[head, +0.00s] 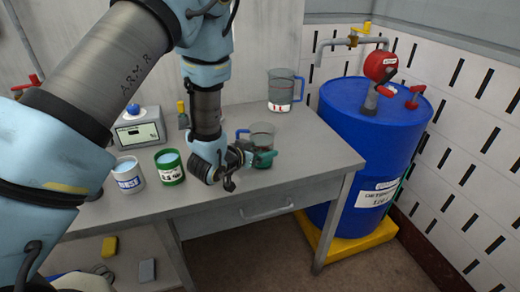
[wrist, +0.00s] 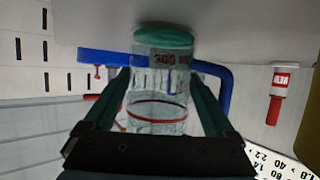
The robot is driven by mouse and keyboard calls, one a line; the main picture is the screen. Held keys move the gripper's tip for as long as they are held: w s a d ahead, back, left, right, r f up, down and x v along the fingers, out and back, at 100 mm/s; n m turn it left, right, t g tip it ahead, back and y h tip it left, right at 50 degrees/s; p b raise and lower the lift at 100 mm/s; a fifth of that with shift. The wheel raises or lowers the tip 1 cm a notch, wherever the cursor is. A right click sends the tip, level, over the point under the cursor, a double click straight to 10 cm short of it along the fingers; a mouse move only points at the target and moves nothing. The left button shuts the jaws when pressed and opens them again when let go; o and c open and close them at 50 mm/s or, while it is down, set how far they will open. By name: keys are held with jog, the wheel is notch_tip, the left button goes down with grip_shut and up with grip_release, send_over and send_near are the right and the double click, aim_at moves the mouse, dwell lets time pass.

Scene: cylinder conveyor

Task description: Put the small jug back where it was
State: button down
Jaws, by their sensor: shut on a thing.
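The small jug (head: 262,131) is clear with a blue handle, over the right part of the grey table. My gripper (head: 257,156) is shut on it from the front. In the wrist view the jug (wrist: 158,100) sits between my two fingers (wrist: 160,82), with a green end, a red ring and red volume marking; a blue handle shows to its right. I cannot tell whether the jug touches the table top. A larger clear jug (head: 281,88) with a blue handle and a red-and-white label stands upright farther back on the table.
A white can (head: 128,178), a green can (head: 170,170) and a scale (head: 140,130) stand on the table (head: 318,150), left of my gripper. A blue drum (head: 365,150) with a red valve stands right of the table. Table top is clear around the larger jug.

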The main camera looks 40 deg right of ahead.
jog(key=shift+f, duration=0.2)
grip_release()
jog(key=shift+r, duration=0.1)
jog(key=shift+r, duration=0.15)
jog(key=shift+a, duration=0.25)
jog(key=p+v, duration=0.1)
jog(key=v, duration=1)
jog(key=shift+s+a+r, duration=0.15)
jog(key=shift+s+a, duration=0.05)
